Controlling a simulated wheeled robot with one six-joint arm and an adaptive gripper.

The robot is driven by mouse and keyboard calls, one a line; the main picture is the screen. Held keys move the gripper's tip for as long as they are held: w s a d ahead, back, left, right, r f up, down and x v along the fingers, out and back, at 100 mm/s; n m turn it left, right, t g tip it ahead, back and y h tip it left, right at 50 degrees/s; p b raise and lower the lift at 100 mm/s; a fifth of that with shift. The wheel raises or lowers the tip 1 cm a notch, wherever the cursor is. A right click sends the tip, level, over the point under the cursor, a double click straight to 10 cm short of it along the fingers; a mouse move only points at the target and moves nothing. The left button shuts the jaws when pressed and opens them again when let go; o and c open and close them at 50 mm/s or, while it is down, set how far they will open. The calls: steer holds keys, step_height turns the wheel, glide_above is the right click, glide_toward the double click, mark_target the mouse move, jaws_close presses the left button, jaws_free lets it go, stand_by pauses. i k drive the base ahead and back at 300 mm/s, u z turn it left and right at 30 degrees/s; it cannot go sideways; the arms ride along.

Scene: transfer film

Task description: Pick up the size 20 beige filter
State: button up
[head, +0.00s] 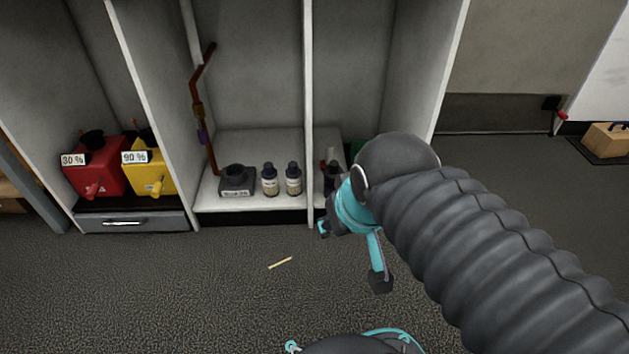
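I cannot identify a size 20 beige filter for certain in the head view. A thin pale yellow-beige stick (280,263) lies on the dark floor in front of the shelf units, and no size marking can be read on it. My gripper (352,254), black and teal, is at the right of the stick, above the floor. Its two fingers are spread apart and nothing shows between them. My arm hides part of the right-hand compartment.
The middle compartment (208,204) holds a dark grey holder (236,181), two bottles with pale labels (269,180) and a brown bent pipe (196,105). Red (95,172) and yellow (150,174) containers stand at left. A wooden box (607,139) is at far right. The floor in front is largely clear.

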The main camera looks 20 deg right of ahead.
mark_target(293, 174)
steer(key=u, duration=1.9)
steer(key=i, duration=1.35)
steer(key=z, duration=1.95)
